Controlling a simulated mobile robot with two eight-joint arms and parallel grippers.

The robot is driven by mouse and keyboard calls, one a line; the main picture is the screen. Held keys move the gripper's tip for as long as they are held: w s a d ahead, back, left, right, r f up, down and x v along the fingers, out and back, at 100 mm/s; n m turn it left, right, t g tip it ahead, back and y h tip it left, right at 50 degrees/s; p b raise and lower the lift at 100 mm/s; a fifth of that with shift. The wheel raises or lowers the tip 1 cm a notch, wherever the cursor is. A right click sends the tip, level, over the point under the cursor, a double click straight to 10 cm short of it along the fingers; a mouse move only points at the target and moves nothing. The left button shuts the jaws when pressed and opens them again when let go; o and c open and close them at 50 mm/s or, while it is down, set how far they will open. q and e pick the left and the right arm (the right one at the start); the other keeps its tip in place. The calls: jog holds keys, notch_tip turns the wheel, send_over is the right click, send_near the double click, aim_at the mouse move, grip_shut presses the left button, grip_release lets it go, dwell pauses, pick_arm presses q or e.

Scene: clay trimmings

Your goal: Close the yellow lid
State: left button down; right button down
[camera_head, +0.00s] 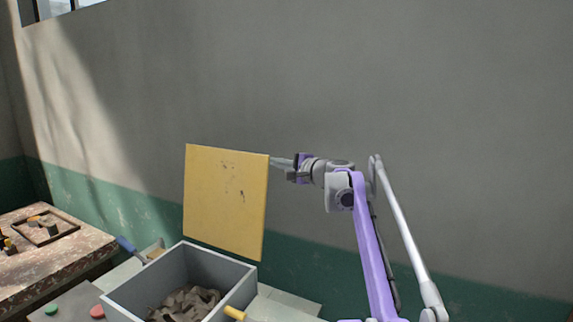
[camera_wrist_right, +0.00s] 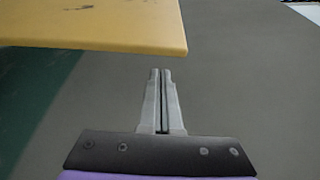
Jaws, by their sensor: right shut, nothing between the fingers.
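The yellow lid (camera_head: 225,200) stands raised, nearly upright, at the back of an open grey box (camera_head: 128,286). Dark brown clay scraps (camera_head: 186,303) lie inside the box. My right gripper (camera_head: 273,163) is shut and empty beside the lid's right edge, near its upper corner. In the right wrist view the closed fingers (camera_wrist_right: 160,73) point toward the grey wall, and the lid (camera_wrist_right: 95,28) spans the upper left. I cannot tell whether the fingertips touch the lid. My left gripper is not in view.
A worn wooden table (camera_head: 40,262) with a small frame and tools stands at the left. A blue-handled tool (camera_head: 127,246) lies behind the box. A yellow handle (camera_head: 234,313) shows at the box's front right. Green and red round pieces lie at the front left. The wall (camera_head: 420,90) is behind.

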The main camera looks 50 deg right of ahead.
jog(key=shift+s+a+r, duration=0.15)
jog(key=shift+s+a, duration=0.1)
jog(key=shift+a, duration=0.4)
jog(key=shift+s+a+r, duration=0.1)
jog(key=shift+s+a, duration=0.1)
jog(key=shift+a, duration=0.4)
